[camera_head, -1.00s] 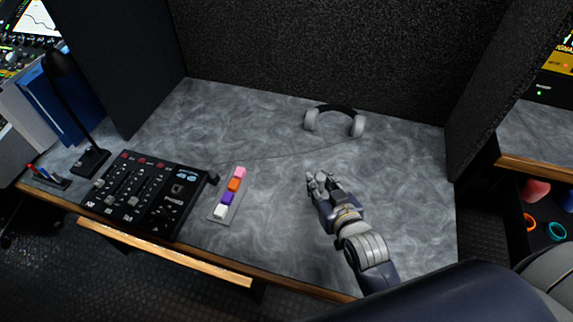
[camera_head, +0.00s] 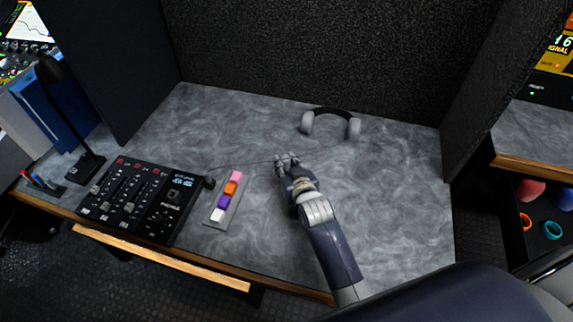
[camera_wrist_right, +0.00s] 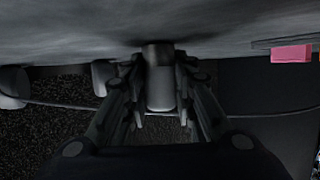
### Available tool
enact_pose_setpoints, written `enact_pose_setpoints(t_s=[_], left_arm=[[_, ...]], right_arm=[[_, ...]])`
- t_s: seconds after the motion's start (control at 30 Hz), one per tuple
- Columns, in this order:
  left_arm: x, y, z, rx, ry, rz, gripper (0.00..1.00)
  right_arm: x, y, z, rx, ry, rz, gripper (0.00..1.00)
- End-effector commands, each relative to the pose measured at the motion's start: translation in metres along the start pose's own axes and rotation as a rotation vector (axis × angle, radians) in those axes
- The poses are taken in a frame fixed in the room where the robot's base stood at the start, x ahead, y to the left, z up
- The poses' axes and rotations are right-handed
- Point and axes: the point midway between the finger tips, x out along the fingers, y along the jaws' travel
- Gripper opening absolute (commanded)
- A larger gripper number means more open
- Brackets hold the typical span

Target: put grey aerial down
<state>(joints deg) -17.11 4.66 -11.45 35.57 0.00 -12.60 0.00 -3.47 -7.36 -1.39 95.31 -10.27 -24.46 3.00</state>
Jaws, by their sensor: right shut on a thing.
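My right gripper (camera_head: 287,161) is over the middle of the grey worktop (camera_head: 330,215), right of the coloured block strip. In the right wrist view the gripper (camera_wrist_right: 160,105) is shut on a short grey cylinder, the grey aerial (camera_wrist_right: 161,92). Its dark end meets or nearly meets the worktop surface; I cannot tell whether it touches. In the head view the aerial is mostly hidden by the fingers. My left gripper is not in view.
Grey headphones (camera_head: 331,123) lie behind and right of the gripper. A thin cable (camera_head: 245,163) runs across the worktop near the gripper. A strip of coloured blocks (camera_head: 228,197) and a black mixer (camera_head: 139,202) stand to the left. The worktop's right side is clear.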

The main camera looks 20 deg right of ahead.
Motion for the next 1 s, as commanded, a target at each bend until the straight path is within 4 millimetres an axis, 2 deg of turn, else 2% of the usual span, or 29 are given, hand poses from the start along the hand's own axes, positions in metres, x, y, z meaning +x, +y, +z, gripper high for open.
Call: enact_pose_setpoints(t_s=[0.33, 0.37, 0.43, 0.83, 1.0], left_arm=[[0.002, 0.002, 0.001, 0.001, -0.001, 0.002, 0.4], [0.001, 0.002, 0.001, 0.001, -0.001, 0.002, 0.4], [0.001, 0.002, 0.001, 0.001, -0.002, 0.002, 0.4], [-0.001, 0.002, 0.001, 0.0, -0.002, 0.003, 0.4], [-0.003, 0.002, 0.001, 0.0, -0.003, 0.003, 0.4]], right_arm=[[0.001, 0.0, 0.003, 0.001, 0.0, 0.0, 0.08], [0.001, 0.0, 0.003, 0.001, 0.0, 0.0, 0.29], [0.001, 0.0, 0.003, 0.001, 0.0, 0.0, 0.45], [-0.001, 0.0, -0.002, 0.001, 0.001, 0.0, 0.45], [-0.021, 0.0, 0.001, 0.001, -0.002, 0.001, 0.45]])
